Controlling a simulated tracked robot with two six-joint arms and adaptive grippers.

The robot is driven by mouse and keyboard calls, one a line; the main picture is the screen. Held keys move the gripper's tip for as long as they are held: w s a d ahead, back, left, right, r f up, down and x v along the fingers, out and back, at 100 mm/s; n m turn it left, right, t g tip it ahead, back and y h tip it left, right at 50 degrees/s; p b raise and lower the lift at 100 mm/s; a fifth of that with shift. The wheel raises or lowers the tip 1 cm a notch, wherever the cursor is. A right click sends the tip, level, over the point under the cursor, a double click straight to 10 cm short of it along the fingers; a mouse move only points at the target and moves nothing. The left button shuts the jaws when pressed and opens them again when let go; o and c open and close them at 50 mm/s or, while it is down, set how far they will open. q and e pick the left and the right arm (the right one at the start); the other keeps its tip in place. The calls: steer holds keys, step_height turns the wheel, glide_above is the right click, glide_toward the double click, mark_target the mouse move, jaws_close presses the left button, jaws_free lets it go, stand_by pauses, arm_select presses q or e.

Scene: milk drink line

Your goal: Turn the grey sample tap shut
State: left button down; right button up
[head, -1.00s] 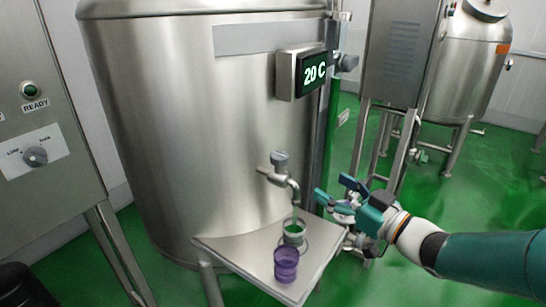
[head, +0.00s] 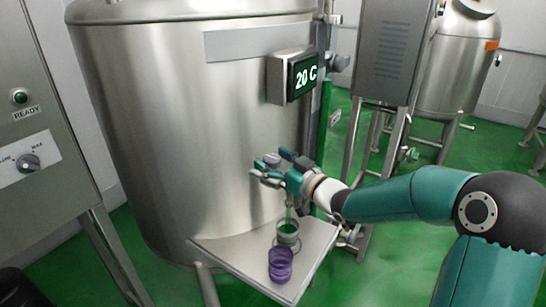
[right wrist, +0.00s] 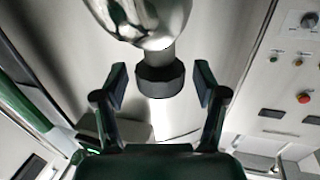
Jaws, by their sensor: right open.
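The grey sample tap is on the front of the big steel tank; its knob shows in the head view (head: 271,159) and the right wrist view (right wrist: 161,80). My right gripper (head: 268,168) is at the tap and covers most of its body and spout. In the right wrist view my right gripper (right wrist: 161,86) is open, one finger on each side of the dark knob, with gaps showing on both sides. A thin greenish stream (head: 289,209) runs below the spout towards a cup (head: 288,230) on the steel shelf. My left gripper is not in view.
A 20 C display (head: 304,76) juts from the tank (head: 170,130) above the tap. A control panel (head: 28,165) is at the left.

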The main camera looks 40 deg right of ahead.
steer(key=shift+w, duration=0.25)
